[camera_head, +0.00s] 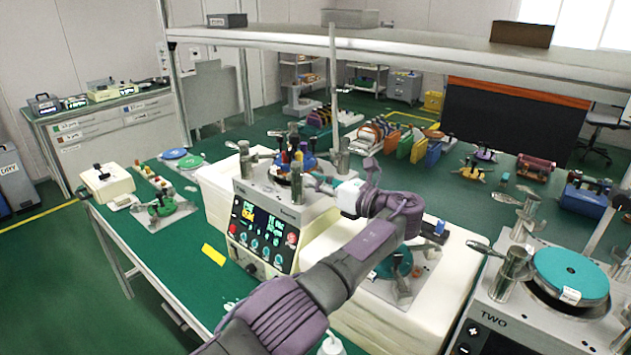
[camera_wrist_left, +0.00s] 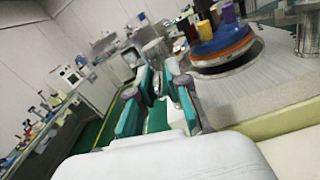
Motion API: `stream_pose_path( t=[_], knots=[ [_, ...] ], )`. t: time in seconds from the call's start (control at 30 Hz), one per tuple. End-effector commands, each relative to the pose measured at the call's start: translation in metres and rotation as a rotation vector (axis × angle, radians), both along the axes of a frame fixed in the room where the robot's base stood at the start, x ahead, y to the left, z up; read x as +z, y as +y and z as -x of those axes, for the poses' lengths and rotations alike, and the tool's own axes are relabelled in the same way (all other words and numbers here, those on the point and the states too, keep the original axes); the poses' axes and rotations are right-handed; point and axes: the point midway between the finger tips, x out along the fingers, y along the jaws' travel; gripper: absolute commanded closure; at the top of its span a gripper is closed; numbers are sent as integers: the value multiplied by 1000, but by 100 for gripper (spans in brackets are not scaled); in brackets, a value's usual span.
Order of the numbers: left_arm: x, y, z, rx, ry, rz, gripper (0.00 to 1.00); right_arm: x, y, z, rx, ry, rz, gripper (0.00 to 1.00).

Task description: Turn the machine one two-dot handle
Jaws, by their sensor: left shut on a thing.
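Machine one (camera_head: 268,215) is the pale unit with the dark control panel, in the middle of the head view. Metal posts with lever handles stand around its round plate, which carries several coloured pieces (camera_head: 300,160). My left gripper (camera_head: 332,188) is at the machine's front right, shut on a lever handle by the front post (camera_head: 296,188). The wrist view shows the teal fingers (camera_wrist_left: 160,88) close to a metal post (camera_wrist_left: 155,52); the gripped part is mostly hidden. I cannot make out dots on any handle. My right gripper is out of view.
A second machine with a teal disc (camera_head: 570,273) stands at the right, marked TWO. A shelf (camera_head: 400,48) spans above the bench. A yellow card (camera_head: 213,254) lies on the green bench left of machine one. Coloured holders (camera_head: 400,140) stand behind.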

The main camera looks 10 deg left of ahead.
Motion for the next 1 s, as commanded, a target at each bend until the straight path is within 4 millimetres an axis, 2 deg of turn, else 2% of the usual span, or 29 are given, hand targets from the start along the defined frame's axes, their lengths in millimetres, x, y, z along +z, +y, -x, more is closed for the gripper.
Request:
stream_pose_path(
  t=[0.07,0.1,0.23,0.53,0.63,0.77,1.0],
  knots=[
    [1,0,0,-2,-1,2,100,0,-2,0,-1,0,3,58],
    [1,0,0,-2,-1,2,80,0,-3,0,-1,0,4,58],
    [1,0,0,-2,-1,2,59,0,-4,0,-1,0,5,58],
    [1,0,0,0,-1,0,58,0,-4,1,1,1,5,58],
    [7,0,0,0,-2,1,58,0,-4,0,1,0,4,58],
    [27,0,-1,-2,-5,2,58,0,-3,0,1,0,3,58],
    [74,0,-1,-1,-5,3,58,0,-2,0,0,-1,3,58]
  ],
)
